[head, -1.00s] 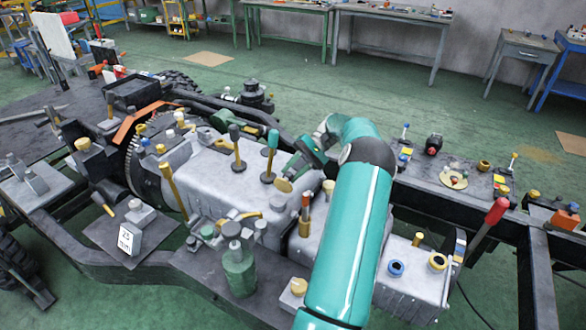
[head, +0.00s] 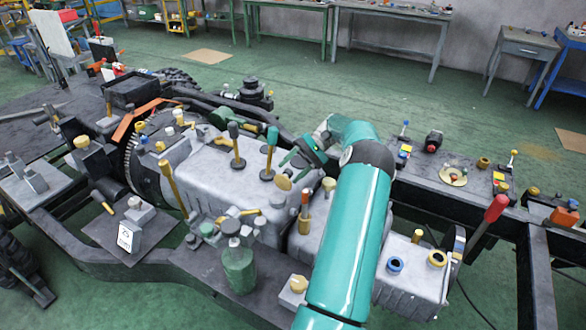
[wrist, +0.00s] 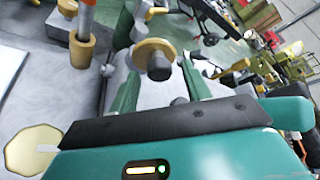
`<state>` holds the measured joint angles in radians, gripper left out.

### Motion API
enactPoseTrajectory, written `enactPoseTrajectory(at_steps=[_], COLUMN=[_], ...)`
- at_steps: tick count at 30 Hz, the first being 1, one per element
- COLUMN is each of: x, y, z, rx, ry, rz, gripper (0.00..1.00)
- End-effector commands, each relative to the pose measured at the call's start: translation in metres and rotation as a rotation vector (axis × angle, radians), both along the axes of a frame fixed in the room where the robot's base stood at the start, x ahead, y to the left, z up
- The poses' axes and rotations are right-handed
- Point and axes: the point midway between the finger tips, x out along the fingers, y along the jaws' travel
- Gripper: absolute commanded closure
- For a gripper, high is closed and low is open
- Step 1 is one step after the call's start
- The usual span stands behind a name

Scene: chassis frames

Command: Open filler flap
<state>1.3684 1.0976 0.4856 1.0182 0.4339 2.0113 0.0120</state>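I cannot tell for certain which part is the filler flap. A flat yellow disc (head: 283,183) stands tilted on the grey casing (head: 210,178), just below my gripper (head: 289,166) in the head view. A pale yellow disc (wrist: 33,150), probably the same one, shows at the lower left of the wrist view, beside the gripper body. My gripper's two green fingers (wrist: 159,72) are apart with nothing held. Beyond them, in line with the gap, is a dark round knob (wrist: 158,66) over a yellow ring (wrist: 146,50).
Two upright levers, one teal-topped (head: 272,136) and one dark-topped (head: 233,130), stand left of my gripper. An orange-handled lever (head: 305,205) stands near my arm.

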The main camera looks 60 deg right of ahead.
Motion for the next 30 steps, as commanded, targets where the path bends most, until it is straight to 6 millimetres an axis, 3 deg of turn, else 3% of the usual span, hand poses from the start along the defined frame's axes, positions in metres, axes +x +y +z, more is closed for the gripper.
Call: enactPoseTrajectory(at_steps=[8,14,30], x=[0.0,-0.001,-0.042], y=[0.0,-0.001,0.052], z=[0.008,0.031,0.099], rx=[0.001,0.0,-0.002], ry=[-0.002,-0.006,0.003], rz=[-0.001,-0.002,0.0], gripper=[0.52,0.52,0.52])
